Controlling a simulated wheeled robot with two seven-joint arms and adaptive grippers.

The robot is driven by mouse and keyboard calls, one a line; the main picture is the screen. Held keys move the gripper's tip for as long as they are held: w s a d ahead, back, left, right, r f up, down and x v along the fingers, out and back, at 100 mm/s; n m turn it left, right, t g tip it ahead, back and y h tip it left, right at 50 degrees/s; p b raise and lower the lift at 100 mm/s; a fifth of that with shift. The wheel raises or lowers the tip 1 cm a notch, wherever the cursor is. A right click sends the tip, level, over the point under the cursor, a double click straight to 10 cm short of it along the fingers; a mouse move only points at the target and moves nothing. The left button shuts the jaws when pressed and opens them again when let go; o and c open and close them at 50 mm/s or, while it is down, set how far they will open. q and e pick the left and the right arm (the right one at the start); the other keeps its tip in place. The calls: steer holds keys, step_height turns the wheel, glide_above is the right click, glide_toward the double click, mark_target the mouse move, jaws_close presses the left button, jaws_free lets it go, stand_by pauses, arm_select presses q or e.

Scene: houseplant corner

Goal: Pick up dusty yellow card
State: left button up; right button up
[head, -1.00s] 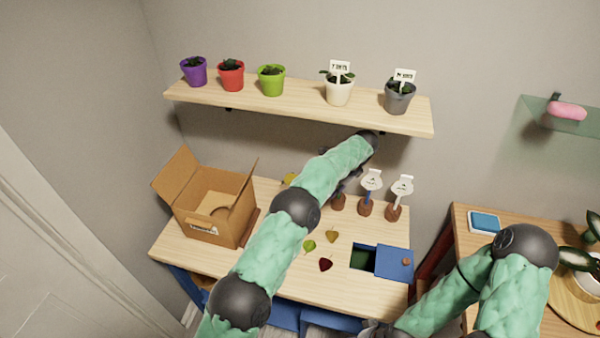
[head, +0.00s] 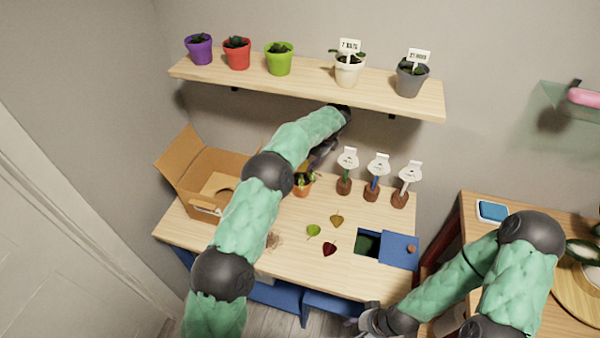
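A dusty yellow leaf-shaped card (head: 336,221) lies flat on the wooden table, between a green leaf-shaped card (head: 313,231) and a dark red one (head: 330,249). My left gripper (head: 316,163) is under the wall shelf, behind and above the yellow card and apart from it. It is close to an orange pot with a plant (head: 303,187); I cannot tell whether they touch. Its fingers are mostly hidden by the arm and blurred into dark shapes. My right gripper (head: 372,322) shows at the bottom edge, in front of the table, its fingers unclear.
An open cardboard box (head: 188,180) stands at the table's left. A blue-framed opening with a lid (head: 398,249) is at the right. Several white-tagged markers (head: 376,178) stand along the back. The shelf (head: 300,84) with potted plants overhangs the table. A side table (head: 468,215) stands right.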

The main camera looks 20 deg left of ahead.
arm_select(q)
steer(key=x, duration=0.2)
steer(key=a+b+x, duration=0.1)
steer(key=x, duration=0.2)
steer(key=shift+a, duration=0.15)
jaws_close()
